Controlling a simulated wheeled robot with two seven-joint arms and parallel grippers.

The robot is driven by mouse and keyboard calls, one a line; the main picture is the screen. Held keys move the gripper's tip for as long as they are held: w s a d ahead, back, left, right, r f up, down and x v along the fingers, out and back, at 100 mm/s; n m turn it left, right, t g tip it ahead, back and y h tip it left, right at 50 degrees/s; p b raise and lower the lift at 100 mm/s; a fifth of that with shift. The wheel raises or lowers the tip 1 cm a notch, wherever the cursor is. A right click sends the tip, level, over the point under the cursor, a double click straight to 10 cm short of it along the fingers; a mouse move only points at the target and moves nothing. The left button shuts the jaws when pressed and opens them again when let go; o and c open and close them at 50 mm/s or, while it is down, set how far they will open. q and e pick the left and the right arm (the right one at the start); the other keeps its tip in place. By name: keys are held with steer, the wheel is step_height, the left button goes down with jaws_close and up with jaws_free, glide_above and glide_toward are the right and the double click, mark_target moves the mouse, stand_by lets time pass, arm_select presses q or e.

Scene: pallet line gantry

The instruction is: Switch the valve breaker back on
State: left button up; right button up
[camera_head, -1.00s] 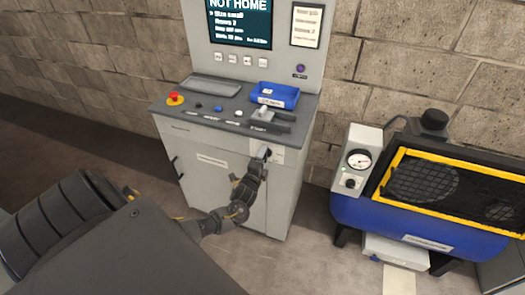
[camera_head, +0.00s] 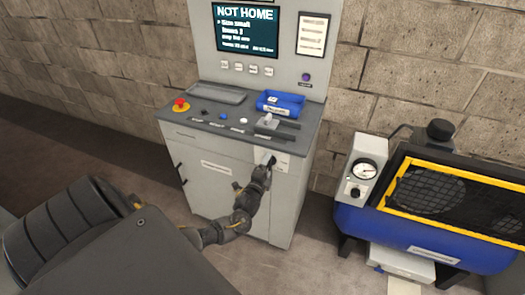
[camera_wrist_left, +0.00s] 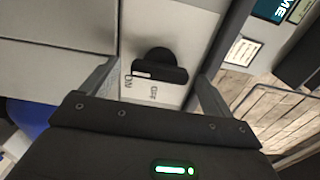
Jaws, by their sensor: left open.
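The valve breaker is a black rotary knob (camera_wrist_left: 158,68) with a white mark on its bar, seen in the left wrist view. It sits on a light plate with ON and OFF lettering beside it. In the head view the plate (camera_head: 284,162) is on the upper right of the grey cabinet's front. My left gripper (camera_head: 268,163) is at this plate and hides part of the knob. In the left wrist view its fingers (camera_wrist_left: 155,78) are open, one on each side of the knob, with gaps between. My right gripper is not in view.
The grey cabinet (camera_head: 215,172) has a screen (camera_head: 246,30) reading NOT HOME, a red stop button (camera_head: 181,105) and a blue tray (camera_head: 280,103) on its top. A blue compressor-like machine with a gauge (camera_head: 366,171) stands to the right. Open floor lies between them.

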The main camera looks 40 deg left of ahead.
arm_select(q)
steer(key=b+v, duration=0.1)
steer(key=v, duration=0.9)
steer(key=shift+d, duration=0.1)
steer(key=s+d+f+n+g+h, duration=0.1)
steer(key=s+f+n+g, duration=0.3)
steer(key=f, duration=0.6)
steer(key=s+f+n+g+h, duration=0.15)
steer(key=s+f, duration=0.35)
steer(key=f, duration=0.5)
steer(key=s+d+f+n+g+h, duration=0.1)
steer(key=s+f+n+g, duration=0.3)
steer(key=f, duration=0.6)
steer(key=s+d+f+g, duration=0.2)
steer(key=s+d+f, duration=0.2)
steer(key=s, duration=0.6)
steer(key=s+d+f+n+g+h, duration=0.1)
steer(key=s+d+f, duration=0.3)
steer(key=s, duration=0.6)
steer(key=s+d+f+n+g+h+b, duration=0.1)
steer(key=s+d+f+g, duration=0.2)
steer(key=s, duration=0.7)
step_height(320, 180, down, 3)
steer(key=shift+d+r, duration=0.25)
steer(key=shift+d, duration=0.45)
steer(key=shift+n+g, duration=0.25)
